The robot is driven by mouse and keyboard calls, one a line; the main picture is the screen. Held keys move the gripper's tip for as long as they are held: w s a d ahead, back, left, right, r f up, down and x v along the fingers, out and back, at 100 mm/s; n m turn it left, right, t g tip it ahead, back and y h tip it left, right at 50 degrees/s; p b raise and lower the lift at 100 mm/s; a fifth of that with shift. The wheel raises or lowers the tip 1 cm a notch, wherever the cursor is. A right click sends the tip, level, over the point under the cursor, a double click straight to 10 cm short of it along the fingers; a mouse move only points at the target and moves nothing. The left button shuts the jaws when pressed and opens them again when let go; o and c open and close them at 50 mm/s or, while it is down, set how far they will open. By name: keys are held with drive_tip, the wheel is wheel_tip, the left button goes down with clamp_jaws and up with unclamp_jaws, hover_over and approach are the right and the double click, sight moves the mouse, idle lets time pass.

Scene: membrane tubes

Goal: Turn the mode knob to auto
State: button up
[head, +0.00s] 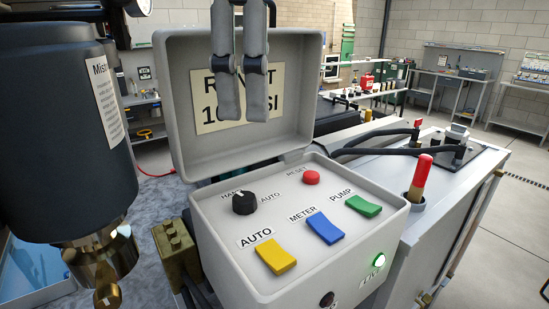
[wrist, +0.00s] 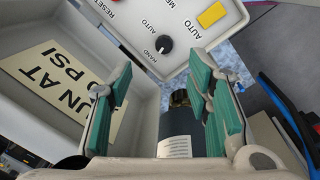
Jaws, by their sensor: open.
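The black mode knob (head: 244,203) sits at the upper left of the grey control panel (head: 228,243). Its white mark points up towards the HAND label; the mode AUTO label (head: 270,197) is to its right. The knob also shows in the wrist view (wrist: 166,44), near the top centre. My gripper (head: 243,116) hangs in front of the raised lid, above and clear of the knob. In the wrist view my gripper (wrist: 166,92) has its green-padded fingers wide apart with nothing between them. It touches neither knob nor panel.
The raised lid (head: 305,95) stands behind the panel. A large dark cylinder (head: 65,125) stands close at left. A red-tipped lever (head: 420,178) stands at right.

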sight(243, 197)
drive_tip(key=shift+n, duration=0.6)
drive_tip(key=f, duration=0.4)
drive_tip(key=a+f, duration=0.1)
drive_tip(key=f, duration=0.8)
drive_tip(key=shift+w+a+b, duration=0.3)
drive_tip(key=shift+a, duration=0.05)
clamp_jaws()
